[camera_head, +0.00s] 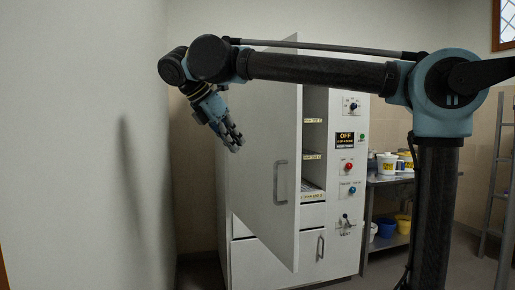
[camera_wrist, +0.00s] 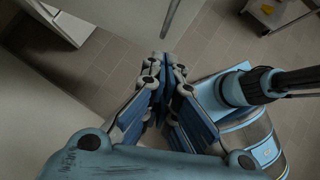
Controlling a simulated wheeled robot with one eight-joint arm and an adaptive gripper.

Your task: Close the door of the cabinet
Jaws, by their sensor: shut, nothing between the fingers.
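The white cabinet (camera_head: 335,235) stands in the middle of the head view. Its tall upper door (camera_head: 256,130) is open, swung out toward the camera from its left side. The outer face of the door and its grey handle (camera_head: 279,182), near the free edge, are visible. My gripper (camera_head: 236,145) is shut and empty, pointing down at the left of the door, on its outer side. I cannot tell whether it touches the door. In the wrist view my gripper's fingers (camera_wrist: 164,62) are together, below a pale panel (camera_wrist: 115,15) that looks like the door.
A plain wall (camera_head: 80,150) fills the left. Inside the cabinet, shelves (camera_head: 313,157) show beyond the door's edge. A metal rack (camera_head: 390,180) with buckets (camera_head: 386,162) and a ladder (camera_head: 494,170) stand at the right. The wrist view shows clear tiled floor (camera_wrist: 215,45).

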